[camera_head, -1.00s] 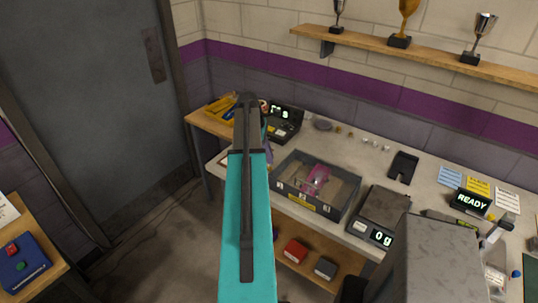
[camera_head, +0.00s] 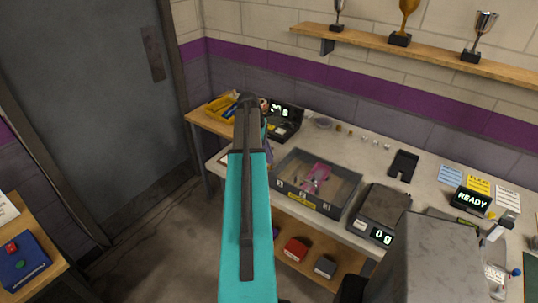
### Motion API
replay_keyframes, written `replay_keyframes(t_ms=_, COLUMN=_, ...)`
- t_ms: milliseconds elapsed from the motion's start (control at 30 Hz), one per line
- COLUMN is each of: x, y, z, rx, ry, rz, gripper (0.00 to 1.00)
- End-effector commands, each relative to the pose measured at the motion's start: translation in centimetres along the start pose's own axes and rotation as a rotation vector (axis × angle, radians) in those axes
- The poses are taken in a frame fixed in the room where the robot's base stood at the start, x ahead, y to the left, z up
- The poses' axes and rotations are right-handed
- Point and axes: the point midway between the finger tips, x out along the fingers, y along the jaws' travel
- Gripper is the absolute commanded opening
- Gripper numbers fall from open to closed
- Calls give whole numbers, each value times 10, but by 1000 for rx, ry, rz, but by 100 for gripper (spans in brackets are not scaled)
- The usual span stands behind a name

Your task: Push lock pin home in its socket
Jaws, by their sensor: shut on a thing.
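I cannot make out the lock pin or its socket. A dark grey box (camera_head: 352,194) with a yellow front label (camera_head: 303,201) stands on the bench, with a pink, car-like thing (camera_head: 316,178) inside. Its top looks clear, but I cannot tell whether a lid is shut. My teal arm reaches up the middle of the view, left of the box. My gripper is not visible; the arm covers the space behind it. A small purple patch shows just right of the arm, too little to identify.
A scale (camera_head: 382,212) reading 0 g stands right of the box. A black case (camera_head: 285,122) with a lit display and a yellow tray (camera_head: 222,108) stand at the back left. A READY display (camera_head: 472,201) stands at the right. Red (camera_head: 296,250) and grey (camera_head: 325,266) blocks lie below.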

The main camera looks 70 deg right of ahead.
Motion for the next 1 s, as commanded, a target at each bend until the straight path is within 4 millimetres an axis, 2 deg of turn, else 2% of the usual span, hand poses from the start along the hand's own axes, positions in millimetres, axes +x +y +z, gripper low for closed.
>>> replay_keyframes(t_ms=1000, x=16, y=0, z=-5, rx=0, ry=0, rz=-1, gripper=0)
